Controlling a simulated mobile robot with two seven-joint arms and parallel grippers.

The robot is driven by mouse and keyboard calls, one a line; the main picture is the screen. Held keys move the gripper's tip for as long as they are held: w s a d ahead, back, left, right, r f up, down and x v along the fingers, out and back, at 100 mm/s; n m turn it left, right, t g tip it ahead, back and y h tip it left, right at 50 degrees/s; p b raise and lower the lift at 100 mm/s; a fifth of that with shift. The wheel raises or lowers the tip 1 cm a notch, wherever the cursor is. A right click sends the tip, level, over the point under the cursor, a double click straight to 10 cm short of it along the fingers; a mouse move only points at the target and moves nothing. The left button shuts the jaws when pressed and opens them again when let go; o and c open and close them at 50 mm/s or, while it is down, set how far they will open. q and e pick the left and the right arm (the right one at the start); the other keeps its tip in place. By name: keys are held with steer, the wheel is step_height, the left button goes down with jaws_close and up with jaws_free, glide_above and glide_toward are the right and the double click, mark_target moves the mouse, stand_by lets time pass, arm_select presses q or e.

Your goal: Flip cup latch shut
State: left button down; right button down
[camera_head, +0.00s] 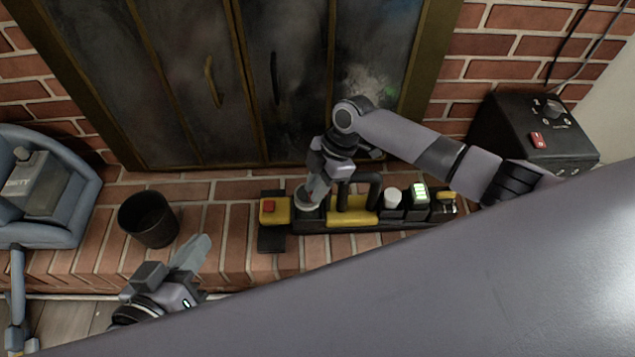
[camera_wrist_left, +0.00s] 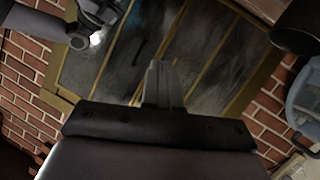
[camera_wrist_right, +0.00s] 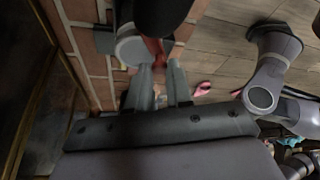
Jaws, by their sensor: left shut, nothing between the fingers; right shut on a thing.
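A long black strip (camera_head: 352,240) on the brick hearth carries several fixtures. Among them is a round grey cup-like part (camera_head: 306,203), which also shows in the right wrist view (camera_wrist_right: 131,50). My right gripper (camera_head: 317,190) reaches down to this cup from above. In the right wrist view its fingertips are shut at a red piece (camera_wrist_right: 154,50) beside the cup. The fingers cover most of that piece, so its shape and position are unclear. My left gripper (camera_head: 199,250) is shut and empty over the hearth's front, left of the strip.
A black bin (camera_head: 148,219) stands left. A black control box (camera_head: 535,132) is right. Fireplace doors (camera_head: 215,80) rise behind.

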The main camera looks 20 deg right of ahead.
steer(key=shift+r+m+p, duration=0.2)
steer(key=shift+m+p, duration=0.2)
steer(key=shift+w+a+m+t+p, duration=0.1)
steer(key=shift+w+m+t+p, duration=0.15)
steer(key=shift+m+p, duration=0.35)
steer(key=shift+w+m+t+p, duration=0.1)
steer(key=shift+m+t+p, duration=0.15)
steer(key=shift+m+p, duration=0.35)
steer(key=m+p, duration=0.1)
steer(key=w+m+t+p, duration=0.1)
steer(key=shift+m+p, duration=0.3)
steer(key=shift+p, duration=0.05)
arm_select(q)
steer(key=a+y, duration=0.1)
steer(key=s+a+r+y, duration=0.1)
steer(key=a, duration=0.1)
steer(key=a+m+y, duration=0.1)
steer(key=a, duration=0.1)
steer(key=shift+s+a+r, duration=0.2)
steer(key=shift+r, duration=0.05)
arm_select(e)
steer(key=shift+w+f+m, duration=0.1)
steer(key=shift+f+m, duration=0.05)
steer(key=shift+m, duration=0.25)
steer(key=shift+t, duration=0.3)
steer(key=c, duration=1)
jaws_free()
steer(key=shift+c, duration=0.2)
